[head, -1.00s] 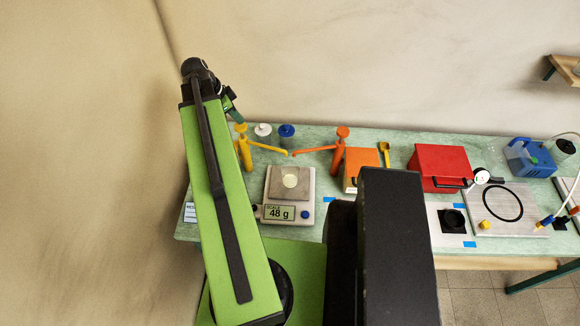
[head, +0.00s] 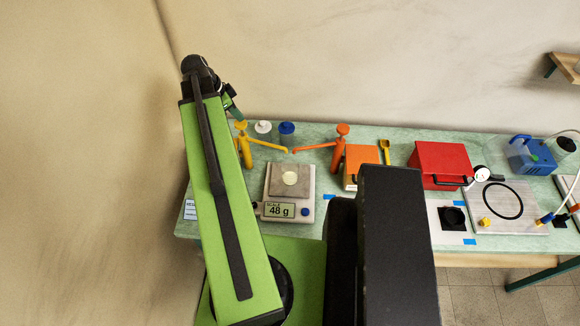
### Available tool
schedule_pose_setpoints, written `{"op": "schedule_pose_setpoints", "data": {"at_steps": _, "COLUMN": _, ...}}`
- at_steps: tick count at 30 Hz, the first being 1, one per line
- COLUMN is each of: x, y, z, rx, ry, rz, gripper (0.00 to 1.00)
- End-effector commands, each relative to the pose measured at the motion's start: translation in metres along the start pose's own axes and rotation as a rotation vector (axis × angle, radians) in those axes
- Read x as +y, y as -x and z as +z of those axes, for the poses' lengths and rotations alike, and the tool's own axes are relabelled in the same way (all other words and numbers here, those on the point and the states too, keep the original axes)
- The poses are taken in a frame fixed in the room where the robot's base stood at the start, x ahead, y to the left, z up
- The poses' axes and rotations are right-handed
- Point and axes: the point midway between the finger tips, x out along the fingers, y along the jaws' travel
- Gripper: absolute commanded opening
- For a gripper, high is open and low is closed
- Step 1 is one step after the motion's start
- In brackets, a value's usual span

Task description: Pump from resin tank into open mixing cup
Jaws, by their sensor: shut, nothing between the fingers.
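A yellow pump (head: 245,150) stands at the back left of the bench, its spout reaching right over the scale. An orange pump (head: 341,150) stands to its right, its spout reaching left. I cannot tell from the pictures which pump is on the resin tank; the tank bodies do not show clearly. A pale, open mixing cup (head: 290,178) sits on the scale (head: 276,204), below the two spout tips. The scale reads 48 g. My gripper (head: 234,112) is shut and empty, just above the yellow pump's head. Whether it touches the head is unclear.
A white-capped jar (head: 263,131) and a blue-capped jar (head: 286,134) stand behind the spouts. An orange box (head: 361,163), a red box (head: 441,165) and a plate with a black ring (head: 505,220) lie to the right. My arm hides the bench's left part.

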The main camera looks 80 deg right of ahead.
Motion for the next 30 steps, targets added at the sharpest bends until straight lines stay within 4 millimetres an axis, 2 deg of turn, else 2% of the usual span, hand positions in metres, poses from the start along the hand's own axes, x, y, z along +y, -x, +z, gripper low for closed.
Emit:
{"op": "schedule_pose_setpoints", "data": {"at_steps": 5, "x": 0.0, "y": -0.002, "z": 0.001, "rx": 0.0, "ry": 0.0, "rz": 0.0, "gripper": 0.0}}
{"op": "schedule_pose_setpoints", "data": {"at_steps": 13, "x": 0.0, "y": -0.017, "z": 0.007, "rx": 0.0, "ry": 0.0, "rz": 0.0, "gripper": 0.0}}
{"op": "schedule_pose_setpoints", "data": {"at_steps": 17, "x": 0.0, "y": -0.014, "z": 0.006, "rx": 0.0, "ry": 0.0, "rz": 0.0, "gripper": 0.0}}
{"op": "schedule_pose_setpoints", "data": {"at_steps": 30, "x": 0.0, "y": -0.035, "z": 0.015, "rx": 0.0, "ry": 0.0, "rz": 0.0, "gripper": 0.0}}
